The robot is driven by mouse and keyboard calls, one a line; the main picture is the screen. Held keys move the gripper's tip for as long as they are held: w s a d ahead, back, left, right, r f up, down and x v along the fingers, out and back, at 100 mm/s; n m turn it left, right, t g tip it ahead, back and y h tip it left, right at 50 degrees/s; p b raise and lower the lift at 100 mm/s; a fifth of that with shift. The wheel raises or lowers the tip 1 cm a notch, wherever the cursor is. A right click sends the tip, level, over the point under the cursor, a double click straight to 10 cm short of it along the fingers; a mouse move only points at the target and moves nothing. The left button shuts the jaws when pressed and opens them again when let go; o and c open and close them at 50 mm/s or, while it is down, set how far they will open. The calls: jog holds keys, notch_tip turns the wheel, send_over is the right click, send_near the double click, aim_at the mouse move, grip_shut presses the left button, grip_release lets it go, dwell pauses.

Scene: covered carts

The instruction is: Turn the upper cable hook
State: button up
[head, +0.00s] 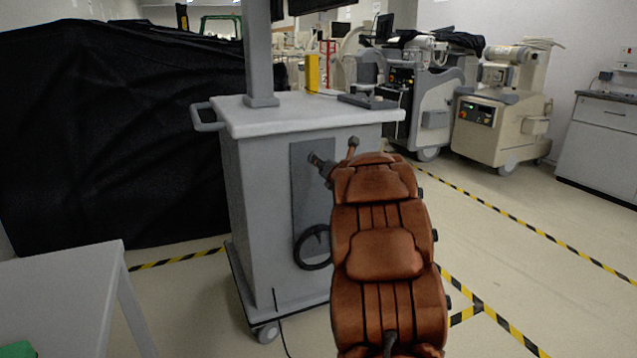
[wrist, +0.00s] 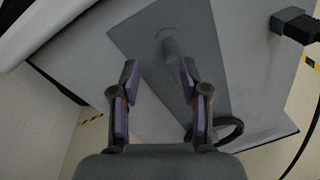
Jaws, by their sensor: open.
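The upper cable hook (wrist: 171,48) is a short grey peg standing out from the darker grey panel (wrist: 220,75) on the cart's side. In the wrist view it lies just beyond my open gripper (wrist: 158,67), nearer the right finger. The fingers stand apart on either side of the line to it, and I see no clear grip on it. Whether the right fingertip touches the peg I cannot tell. In the head view, dark parts at the arm's end are beside the upper panel (head: 301,190), and the hook cannot be told apart there.
A black cable loop (head: 300,254) hangs low on the panel; it also shows in the wrist view (wrist: 239,128). The white-topped cart (head: 265,185) has a side handle (head: 204,122). A black-draped bulk (head: 110,140) stands left, a grey table (head: 60,285) front left. Floor at right is open.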

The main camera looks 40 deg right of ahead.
jog(key=shift+w+d+f+n+t+y+b, duration=0.25)
jog(key=shift+w+d+f+n, duration=0.4)
jog(key=shift+w, duration=0.6)
jog(key=shift+w+d+f+n+t+y+b, duration=0.25)
jog(key=shift+w+d+n, duration=0.25)
jog(key=shift+w+d, duration=0.5)
jog(key=shift+w+d+f+n+t+y+b, duration=0.15)
jog(key=shift+w+d+f+n+b, duration=0.35)
jog(key=shift+w, duration=0.95)
jog(key=shift+r, duration=0.1)
grip_shut()
